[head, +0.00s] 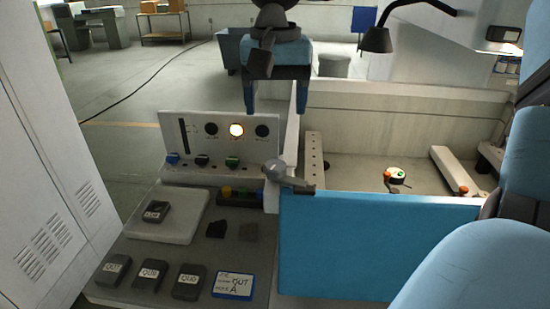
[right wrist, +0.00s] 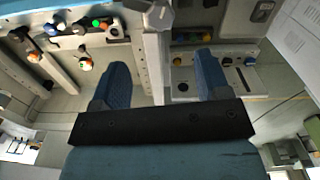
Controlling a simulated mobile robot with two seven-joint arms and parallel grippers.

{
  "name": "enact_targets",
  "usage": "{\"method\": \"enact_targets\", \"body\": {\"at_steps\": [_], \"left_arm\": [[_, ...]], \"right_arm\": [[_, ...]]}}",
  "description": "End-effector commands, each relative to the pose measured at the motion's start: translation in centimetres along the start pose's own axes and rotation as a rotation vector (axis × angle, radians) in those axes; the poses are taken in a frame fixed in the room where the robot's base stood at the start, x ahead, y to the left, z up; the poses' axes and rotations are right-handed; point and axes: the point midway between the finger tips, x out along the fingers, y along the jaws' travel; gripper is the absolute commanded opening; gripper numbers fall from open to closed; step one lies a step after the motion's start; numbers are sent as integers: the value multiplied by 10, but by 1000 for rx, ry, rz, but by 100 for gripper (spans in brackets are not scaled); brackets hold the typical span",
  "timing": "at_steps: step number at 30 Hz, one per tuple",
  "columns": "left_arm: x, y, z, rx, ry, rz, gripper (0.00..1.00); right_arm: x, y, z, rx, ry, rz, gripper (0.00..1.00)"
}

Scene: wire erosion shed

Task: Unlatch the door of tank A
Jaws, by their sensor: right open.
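The blue door (head: 375,245) of the tank stands upright across the front of the tank, at lower right in the head view. A grey latch (head: 274,170) with a round knob and a short dark bar sits at the door's upper left corner. The latch also shows at the top edge of the right wrist view (right wrist: 158,14), partly cut off. My right gripper (head: 275,108) is open and empty, pointing down, above and beyond the latch and apart from it. Its two blue fingers (right wrist: 165,72) show spread in the right wrist view. My left gripper is not in view.
A control panel (head: 222,130) with a lit lamp stands left of the tank. Below it, a console holds several dark labelled blocks and a card (head: 233,286) reading "OUT" and "A". Inside the tank are rails and a small round part (head: 396,174). A cabinet (head: 50,170) borders the left.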

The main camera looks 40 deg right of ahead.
Motion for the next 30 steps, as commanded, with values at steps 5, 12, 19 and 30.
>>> {"method": "enact_targets", "body": {"at_steps": [5, 12, 19, 30], "left_arm": [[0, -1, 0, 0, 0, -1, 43], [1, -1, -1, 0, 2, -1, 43], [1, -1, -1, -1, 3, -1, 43], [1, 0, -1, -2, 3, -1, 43]], "right_arm": [[40, 1, 1, 1, -7, 4, 70], [88, 1, 1, 2, -7, 2, 70], [112, 0, 1, 3, -5, 0, 70], [115, 0, 0, 3, -4, -2, 65]]}}
